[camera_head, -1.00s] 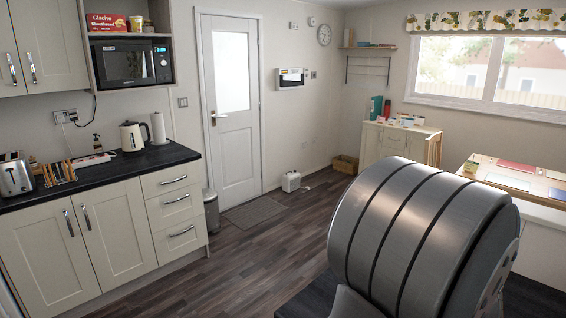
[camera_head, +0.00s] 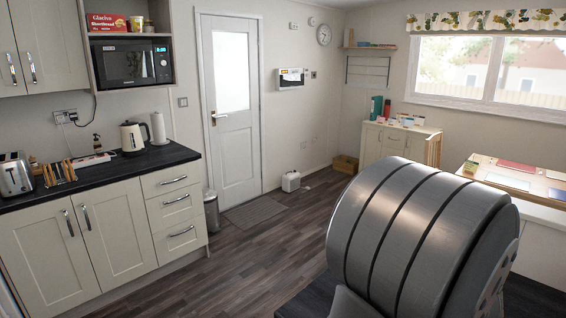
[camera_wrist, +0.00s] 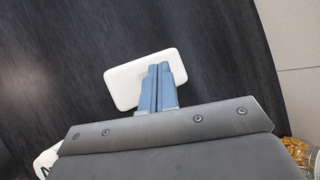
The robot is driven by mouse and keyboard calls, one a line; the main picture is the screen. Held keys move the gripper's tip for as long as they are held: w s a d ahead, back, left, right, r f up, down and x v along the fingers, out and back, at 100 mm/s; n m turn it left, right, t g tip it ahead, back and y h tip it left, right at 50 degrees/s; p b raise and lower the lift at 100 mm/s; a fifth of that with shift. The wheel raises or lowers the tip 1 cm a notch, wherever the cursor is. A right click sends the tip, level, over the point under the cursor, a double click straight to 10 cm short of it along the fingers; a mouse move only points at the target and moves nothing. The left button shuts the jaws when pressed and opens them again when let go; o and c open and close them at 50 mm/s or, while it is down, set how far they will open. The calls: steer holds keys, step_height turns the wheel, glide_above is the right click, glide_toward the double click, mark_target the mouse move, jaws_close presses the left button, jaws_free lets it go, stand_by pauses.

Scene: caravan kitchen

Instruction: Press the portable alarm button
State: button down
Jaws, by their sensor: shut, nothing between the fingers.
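A white, rounded rectangular device (camera_wrist: 125,88) lies on a dark surface in the wrist view; it looks like the portable alarm button. My gripper (camera_wrist: 159,67) has its two blue fingers together with nothing held, and they overlap the right part of the device. The fingers hide that part, so any button there cannot be seen. I cannot tell whether the fingertips touch the device or are just above it. The head view shows neither the device nor the fingers; my large grey arm part fills its lower right.
In the wrist view, a white object with dark marks (camera_wrist: 45,160) is partly visible at lower left, and a yellow-brown item (camera_wrist: 303,152) at lower right. The dark surface (camera_wrist: 60,70) around the device is clear. In the head view, a kitchen counter (camera_head: 100,172) stands at left.

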steer(key=shift+r, duration=0.35)
step_height(320, 180, up, 6)
stand_by(0.6)
steer(key=shift+f, duration=0.1)
stand_by(1.1)
